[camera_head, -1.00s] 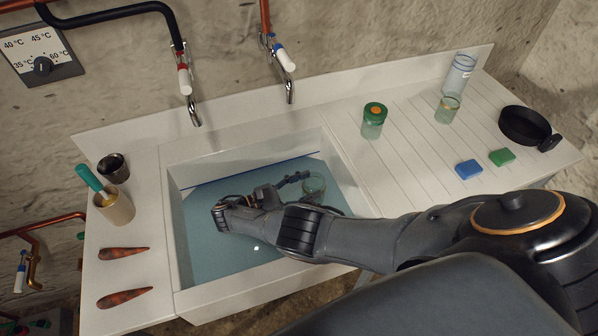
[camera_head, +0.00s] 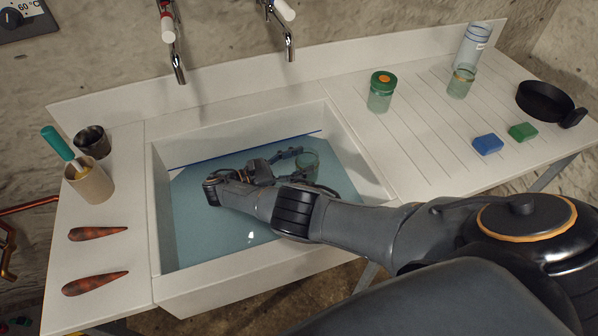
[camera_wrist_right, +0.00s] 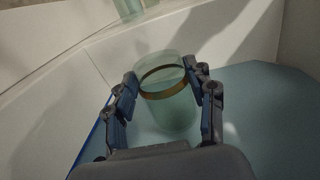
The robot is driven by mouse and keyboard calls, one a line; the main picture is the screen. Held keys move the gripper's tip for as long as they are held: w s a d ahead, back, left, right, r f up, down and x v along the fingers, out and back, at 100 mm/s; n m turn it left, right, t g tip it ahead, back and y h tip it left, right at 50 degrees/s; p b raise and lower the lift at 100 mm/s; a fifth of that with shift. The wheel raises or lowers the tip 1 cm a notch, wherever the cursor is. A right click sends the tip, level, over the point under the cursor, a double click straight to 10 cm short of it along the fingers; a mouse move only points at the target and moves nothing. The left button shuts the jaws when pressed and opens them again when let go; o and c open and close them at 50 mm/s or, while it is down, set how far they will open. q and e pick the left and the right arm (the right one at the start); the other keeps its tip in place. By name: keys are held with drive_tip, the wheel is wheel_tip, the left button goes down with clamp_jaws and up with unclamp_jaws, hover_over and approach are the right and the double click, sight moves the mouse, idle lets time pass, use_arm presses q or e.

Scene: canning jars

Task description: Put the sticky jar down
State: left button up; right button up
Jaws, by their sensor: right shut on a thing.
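My right gripper (camera_head: 285,163) reaches over the water in the sink and is shut on a clear greenish glass jar (camera_head: 307,166). My left gripper is not in view.
The sink (camera_head: 160,210) holds bluish water (camera_head: 205,240). On the ribbed drainboard to the right are a green-lidded jar (camera_head: 380,92), an open jar (camera_head: 460,84), a tall jar (camera_head: 473,45), a blue sponge (camera_head: 487,144), a green sponge (camera_head: 523,132) and a black pan (camera_head: 545,100). Carrots (camera_head: 97,233) lie left.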

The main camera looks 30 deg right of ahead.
wheel_tip(320, 180, down, 3)
drive_tip(key=shift+r+b, duration=0.15)
drive_tip(key=shift+b, duration=0.55)
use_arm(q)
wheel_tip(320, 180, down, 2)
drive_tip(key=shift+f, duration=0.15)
use_arm(e)
drive_tip(key=shift+r, duration=0.1)
drive_tip(key=o, duration=1.3)
